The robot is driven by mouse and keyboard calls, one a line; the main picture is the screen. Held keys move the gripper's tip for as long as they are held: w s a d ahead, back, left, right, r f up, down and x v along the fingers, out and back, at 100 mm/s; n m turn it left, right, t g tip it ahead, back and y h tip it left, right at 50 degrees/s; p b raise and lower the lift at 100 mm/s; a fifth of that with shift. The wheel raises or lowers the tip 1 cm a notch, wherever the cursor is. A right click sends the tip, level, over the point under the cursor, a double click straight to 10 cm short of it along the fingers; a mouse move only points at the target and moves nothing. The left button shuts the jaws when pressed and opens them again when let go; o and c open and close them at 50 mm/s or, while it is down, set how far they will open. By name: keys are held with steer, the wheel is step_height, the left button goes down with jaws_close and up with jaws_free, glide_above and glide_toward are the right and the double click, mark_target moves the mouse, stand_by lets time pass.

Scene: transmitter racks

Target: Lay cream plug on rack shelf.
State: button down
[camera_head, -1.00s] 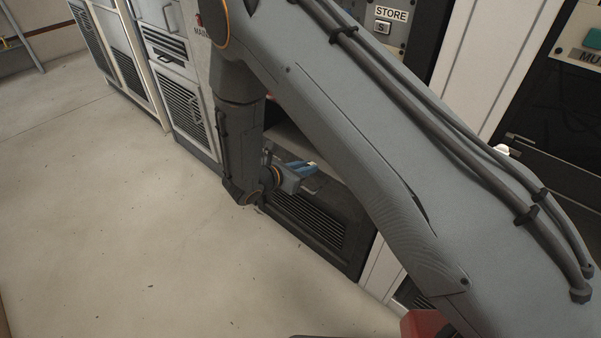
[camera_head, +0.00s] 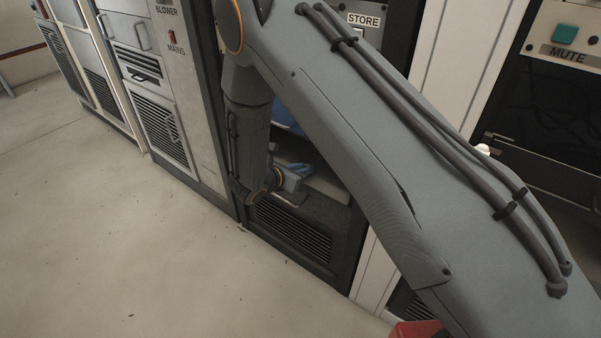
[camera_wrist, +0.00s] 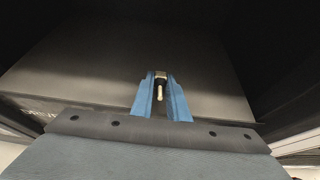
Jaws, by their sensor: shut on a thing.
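My gripper (camera_head: 298,171) is at the rack shelf (camera_head: 328,186), in the opening above a dark vented panel. In the wrist view, its two blue fingers (camera_wrist: 161,97) are shut on the cream plug (camera_wrist: 160,94), a small piece with a pale pin. The plug is between the fingertips, over the dark grey shelf surface (camera_wrist: 110,75). I cannot tell whether it touches the shelf. The plug is not visible in the head view.
A blue object (camera_head: 286,117) shows partly behind my arm, above the shelf. The vented panel (camera_head: 290,232) is below the shelf. Grey cabinets (camera_head: 165,90) stand to the left. The pale floor (camera_head: 110,240) at left is clear. In the wrist view, dark walls flank the shelf.

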steer(key=shift+w, duration=0.1)
steer(key=c, duration=1.6)
jaws_free()
steer(key=shift+c, duration=0.2)
